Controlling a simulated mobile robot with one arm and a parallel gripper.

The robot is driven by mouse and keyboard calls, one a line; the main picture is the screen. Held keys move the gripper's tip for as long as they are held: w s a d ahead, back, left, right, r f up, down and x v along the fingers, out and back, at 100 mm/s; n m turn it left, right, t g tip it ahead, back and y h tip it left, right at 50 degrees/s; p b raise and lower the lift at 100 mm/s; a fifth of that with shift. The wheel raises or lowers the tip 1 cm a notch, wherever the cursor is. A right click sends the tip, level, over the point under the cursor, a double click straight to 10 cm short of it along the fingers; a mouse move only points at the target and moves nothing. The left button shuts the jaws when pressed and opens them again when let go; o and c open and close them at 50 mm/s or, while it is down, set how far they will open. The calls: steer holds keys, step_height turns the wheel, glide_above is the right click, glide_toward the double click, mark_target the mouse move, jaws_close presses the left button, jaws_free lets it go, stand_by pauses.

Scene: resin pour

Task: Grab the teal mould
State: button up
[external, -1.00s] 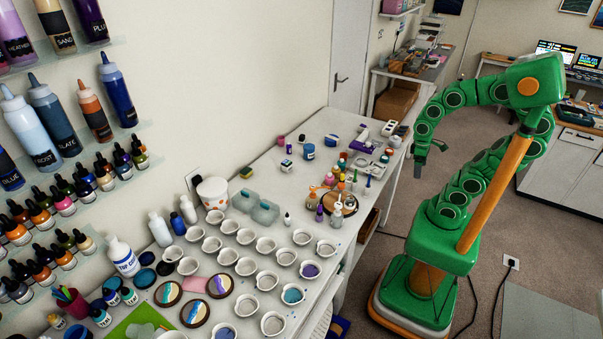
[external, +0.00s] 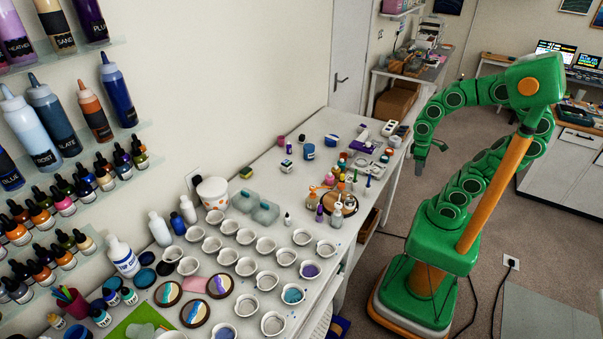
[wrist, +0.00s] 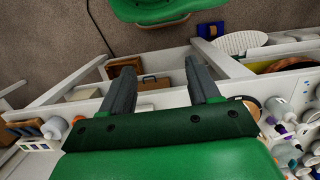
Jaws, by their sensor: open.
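My gripper (external: 430,160) hangs beside the right edge of the long white table in the external view, empty and apart from everything on it. In the wrist view its two grey fingers (wrist: 160,80) are spread apart, with the table's edge and under-shelf beyond them. I cannot pick out a teal mould with certainty. Two pale, translucent blue-green blocks (external: 265,212) lie by the wall, left of the table's middle, and may be moulds. A white cup with teal contents (external: 292,295) stands nearer the front.
Many white cups (external: 246,266) crowd the table's near half. Pump bottles on a round wooden board (external: 350,205) stand near its right edge. A brown case (wrist: 152,83) sits on the under-shelf. Open carpet lies between table and base.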

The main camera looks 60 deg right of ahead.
steer(key=m+t+y, duration=0.9)
steer(key=m+t, duration=0.1)
steer(key=m, duration=1.4)
glide_above(388, 157)
steer(key=s+a, duration=0.4)
steer(key=a, duration=0.5)
steer(key=f, duration=1)
steer(key=shift+s+d+f, duration=0.15)
steer(key=shift+s+f, duration=0.05)
steer(key=shift+f, duration=0.05)
steer(key=shift+d+f+m+t+h, duration=0.45)
steer(key=shift+d+f+m+t, duration=0.25)
steer(key=shift+d+m, duration=0.7)
steer(key=shift+d+f+m+t+h, duration=0.5)
steer(key=shift+d+f+m+t, duration=0.25)
steer(key=shift+d, duration=1.2)
steer(key=shift+d+f+m+t+h, duration=0.5)
steer(key=shift+d+f+m, duration=0.5)
steer(key=shift+d, duration=0.7)
steer(key=shift+x, duration=2.6)
steer(key=shift+d+f, duration=0.1)
